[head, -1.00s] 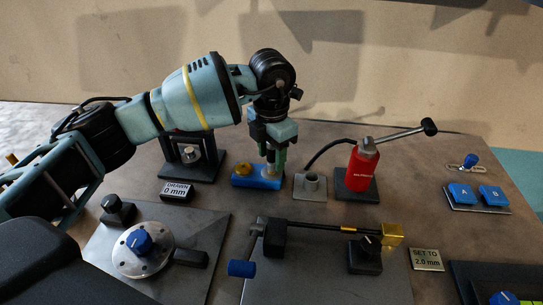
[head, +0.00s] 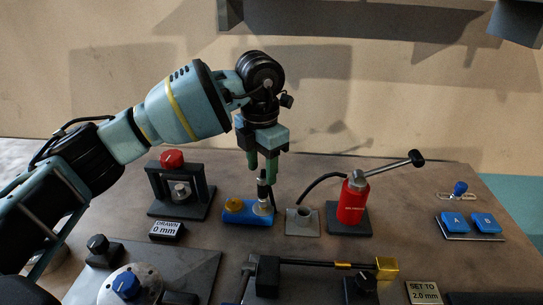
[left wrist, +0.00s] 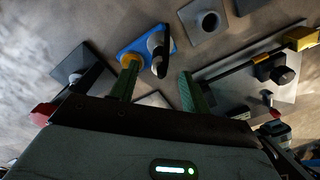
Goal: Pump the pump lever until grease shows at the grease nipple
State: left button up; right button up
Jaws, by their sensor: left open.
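The red pump (head: 353,203) stands on a dark plate at centre right. Its pump lever (head: 390,166) slants up to the right, ending in a black knob. A blue block (head: 236,217) carries a brass dome (head: 234,204) at its left end. A dark coupler with a silver foot (head: 262,192) stands upright at its right end; any grease nipple under it is hidden. I see no grease. My left gripper (head: 262,168) is open and empty, pointing down just above the coupler. In the left wrist view the coupler (left wrist: 158,52) lies beyond the parted fingers. My right gripper is not in view.
A grey socket (head: 300,222) stands between block and pump, with a black hose (head: 318,184) arching from the pump towards it. A red-topped frame (head: 172,160) stands left. Blue A and B buttons (head: 470,223) are right. A rod fixture (head: 325,264) lies in front.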

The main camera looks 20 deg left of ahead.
aim_at(415, 158)
jog(key=k+j, duration=0.1)
jog(key=k, duration=0.4)
jog(key=k+j, duration=0.1)
jog(key=k, duration=0.4)
jog(key=k+j, duration=0.15)
jog(key=k, duration=0.35)
